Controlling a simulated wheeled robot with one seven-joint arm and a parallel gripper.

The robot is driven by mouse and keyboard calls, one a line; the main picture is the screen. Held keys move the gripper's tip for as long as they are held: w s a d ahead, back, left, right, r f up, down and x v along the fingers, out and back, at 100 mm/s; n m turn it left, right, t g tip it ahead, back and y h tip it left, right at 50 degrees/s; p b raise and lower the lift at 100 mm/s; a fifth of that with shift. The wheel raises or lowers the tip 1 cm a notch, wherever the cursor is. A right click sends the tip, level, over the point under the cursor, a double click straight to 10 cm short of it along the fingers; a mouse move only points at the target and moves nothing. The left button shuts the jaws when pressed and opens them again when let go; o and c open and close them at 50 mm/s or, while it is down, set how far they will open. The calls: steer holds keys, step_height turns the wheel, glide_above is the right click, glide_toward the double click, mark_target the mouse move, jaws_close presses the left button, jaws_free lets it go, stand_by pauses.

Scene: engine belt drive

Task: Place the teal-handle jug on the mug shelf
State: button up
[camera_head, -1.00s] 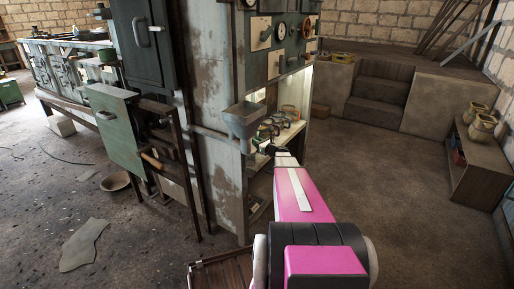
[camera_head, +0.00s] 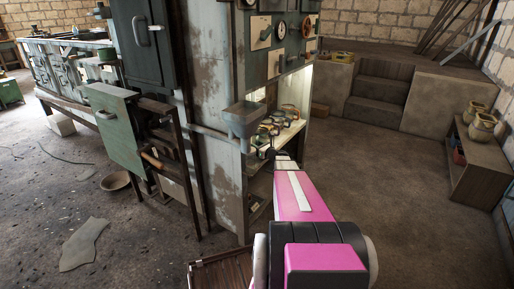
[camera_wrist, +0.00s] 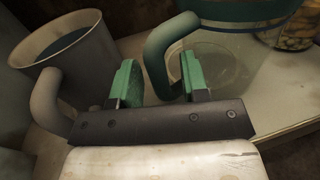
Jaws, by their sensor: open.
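The teal-handle jug (camera_wrist: 215,66) is clear glass with a teal rim and a thick teal handle, at the upper middle of the wrist view. It stands on a pale shelf surface (camera_wrist: 285,108). My gripper (camera_wrist: 157,80) is open, its two green-tipped fingers on either side of the teal handle. Contact with the handle cannot be told. In the head view my gripper (camera_head: 272,153) is at the front of a lit shelf (camera_head: 297,128) in the tall cabinet. Several vessels crowd that shelf, and I cannot single out the jug there.
A grey mug (camera_wrist: 68,55) stands just left of my gripper in the wrist view. A patterned jar (camera_wrist: 292,30) is beyond the jug at right. A grey metal hopper (camera_head: 243,118) juts from the cabinet near my arm. The floor at right is open.

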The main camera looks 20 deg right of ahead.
steer(key=v, duration=1.2)
steer(key=shift+r, duration=0.1)
